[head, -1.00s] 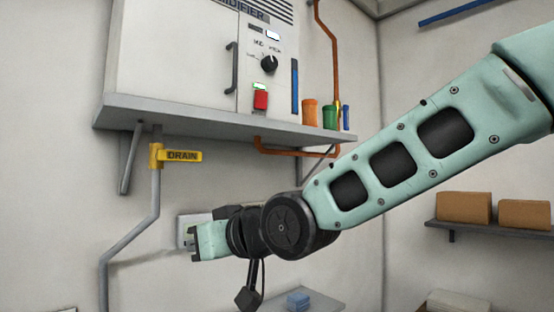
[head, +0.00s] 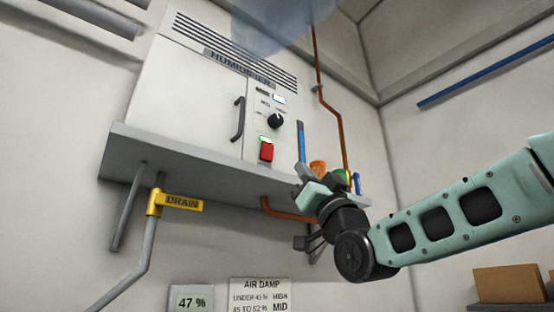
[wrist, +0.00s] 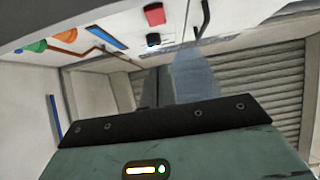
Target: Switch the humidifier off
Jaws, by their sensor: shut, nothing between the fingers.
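The humidifier (head: 190,95) is a white cabinet on a grey wall shelf in the head view. Its front has a black knob (head: 275,121) and a red rocker switch (head: 266,151) with a small green-lit lamp (head: 264,140) just above it. The red switch also shows at the top of the wrist view (wrist: 154,14). My gripper (head: 299,171) is shut and empty, to the right of the switch and slightly lower, apart from it in the picture. Its exact depth from the panel cannot be told.
The grey shelf (head: 180,156) juts out under the cabinet. A black door handle (head: 238,119) is left of the controls. Orange (head: 318,168) and green containers stand by my gripper. A yellow drain valve (head: 180,202), a 47 % display (head: 191,301) and an AIR DAMP sign (head: 260,296) are below.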

